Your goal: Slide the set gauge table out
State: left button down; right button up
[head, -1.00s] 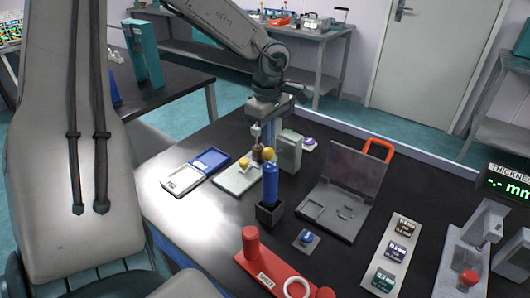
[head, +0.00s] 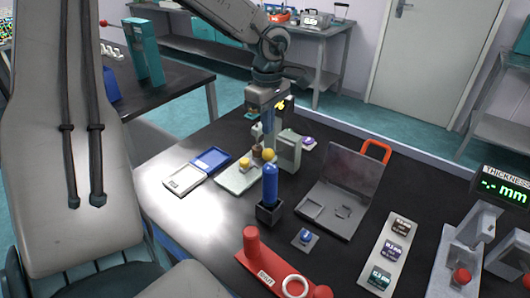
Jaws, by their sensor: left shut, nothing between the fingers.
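A small bench gauge stands left of the table's middle, with a grey-green housing (head: 287,150). A pale flat plate (head: 232,181) with a yellow knob (head: 245,163) lies at its front; it looks like the set gauge table. My left gripper (head: 265,128) points down just above and behind the plate, beside the housing. Its fingers are shut and empty, but small and partly lost against the gauge. I cannot tell whether they touch it. My right gripper is not in view.
A grey hinged case (head: 340,192), a gauge-block tray (head: 366,270) and a red stand (head: 262,265) fill the right and front.

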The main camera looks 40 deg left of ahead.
aim_at(246, 164)
jog(key=k+j, duration=0.8)
jog(key=j, duration=0.15)
